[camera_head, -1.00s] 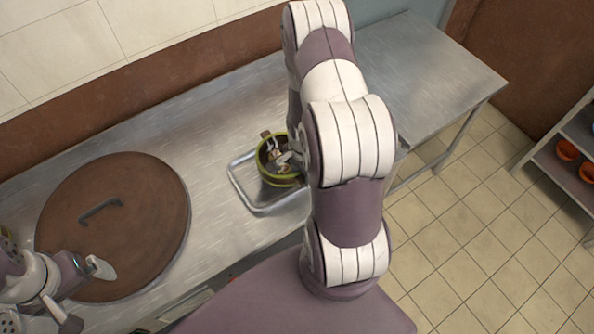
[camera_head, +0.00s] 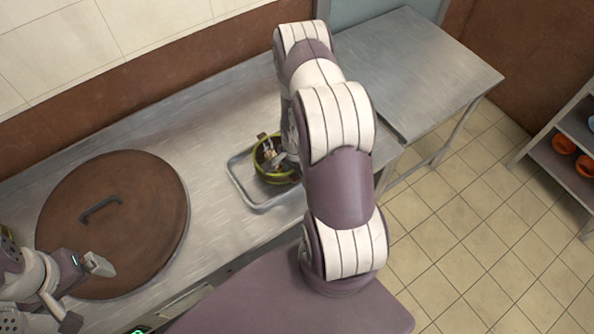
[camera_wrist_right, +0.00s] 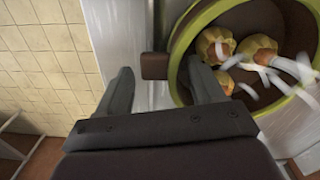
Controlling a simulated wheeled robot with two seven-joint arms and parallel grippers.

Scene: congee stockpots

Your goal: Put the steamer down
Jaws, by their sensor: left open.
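The steamer (camera_head: 275,179) is a round basket with a yellow-green rim, holding several dumplings. It appears to stand in a shallow metal tray (camera_head: 250,204) on the steel counter, partly hidden by my right arm. In the right wrist view the steamer (camera_wrist_right: 181,46) fills the upper right, with a brown block-like handle (camera_wrist_right: 154,66) sticking out from its side. My right gripper (camera_wrist_right: 161,72) has its fingers apart, one on each side of the handle, with gaps visible. My left gripper (camera_head: 84,293) is open and empty above the front edge of a large brown lid.
The big round brown lid (camera_head: 130,225) with a dark handle covers the counter's left part. The steel counter (camera_head: 205,130) is bare between lid and tray, and another bare steel table (camera_head: 415,75) stands at the right. A shelf with orange bowls (camera_head: 564,144) is at far right.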

